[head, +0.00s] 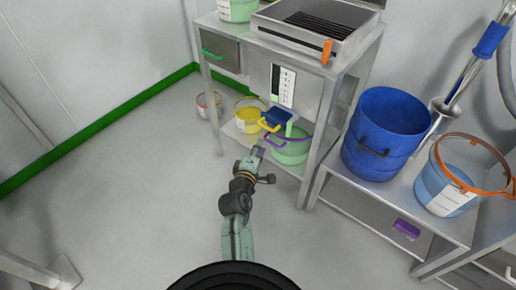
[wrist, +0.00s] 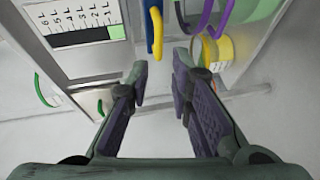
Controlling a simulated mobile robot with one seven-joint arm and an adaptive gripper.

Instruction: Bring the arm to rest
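My arm reaches out from the bottom middle of the head view. My gripper (head: 256,154) points toward the steel stand, low in front of its shelf. In the wrist view my gripper (wrist: 161,80) has its two fingers apart, with nothing between them. A blue item with a yellow handle (head: 270,124) is just beyond the fingertips in the head view. In the wrist view the yellow and blue handle (wrist: 155,28) shows above the gap, and I see no contact with it.
A steel stand (head: 337,88) with a level scale (head: 283,85) is ahead. A green bucket (head: 290,153) and a yellow bucket (head: 250,113) sit low at it. A large blue bucket (head: 385,135) stands on a bench at right. Open floor (head: 120,190) lies to the left.

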